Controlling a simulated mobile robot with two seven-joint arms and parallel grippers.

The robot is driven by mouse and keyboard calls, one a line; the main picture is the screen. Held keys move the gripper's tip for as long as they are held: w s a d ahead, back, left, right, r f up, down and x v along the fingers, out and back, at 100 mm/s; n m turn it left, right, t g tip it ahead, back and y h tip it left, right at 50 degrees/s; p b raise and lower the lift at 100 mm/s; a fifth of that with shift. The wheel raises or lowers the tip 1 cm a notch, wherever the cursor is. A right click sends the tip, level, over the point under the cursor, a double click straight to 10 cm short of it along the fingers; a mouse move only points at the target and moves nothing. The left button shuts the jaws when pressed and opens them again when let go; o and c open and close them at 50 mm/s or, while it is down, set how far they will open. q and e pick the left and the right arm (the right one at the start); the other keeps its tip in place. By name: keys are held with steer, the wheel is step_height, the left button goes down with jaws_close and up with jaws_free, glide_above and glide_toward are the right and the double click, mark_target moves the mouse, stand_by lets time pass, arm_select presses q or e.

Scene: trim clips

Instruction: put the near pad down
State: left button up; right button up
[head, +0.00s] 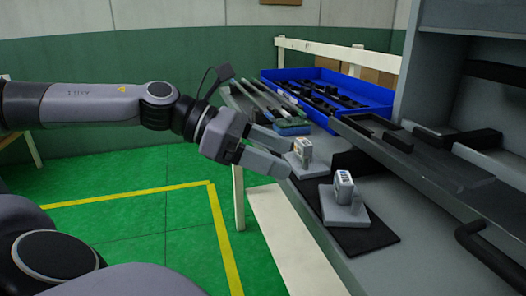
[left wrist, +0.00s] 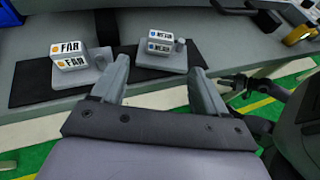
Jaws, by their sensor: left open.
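The near pad (head: 343,187) is a small pale block labelled NEAR, standing upright on a grey base on a dark mat. It also shows in the left wrist view (left wrist: 159,44). A similar block labelled FAR (left wrist: 69,53) stands on its own grey base to its left there; in the head view this far pad (head: 303,150) is beyond the near one. My left gripper (head: 287,160) is open and empty, apart from both blocks. In the left wrist view its fingers (left wrist: 160,68) are spread in front of the near pad's base.
A blue bin (head: 330,92) of dark parts stands at the back of the grey bench. A dark tray or shelf (head: 410,155) juts out right of the pads. A dark jointed part shows at the right of the wrist view, unclear whether it is my right gripper.

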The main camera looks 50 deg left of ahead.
arm_select(q)
steer(key=shift+v, duration=0.8)
steer(key=shift+s+a, duration=0.1)
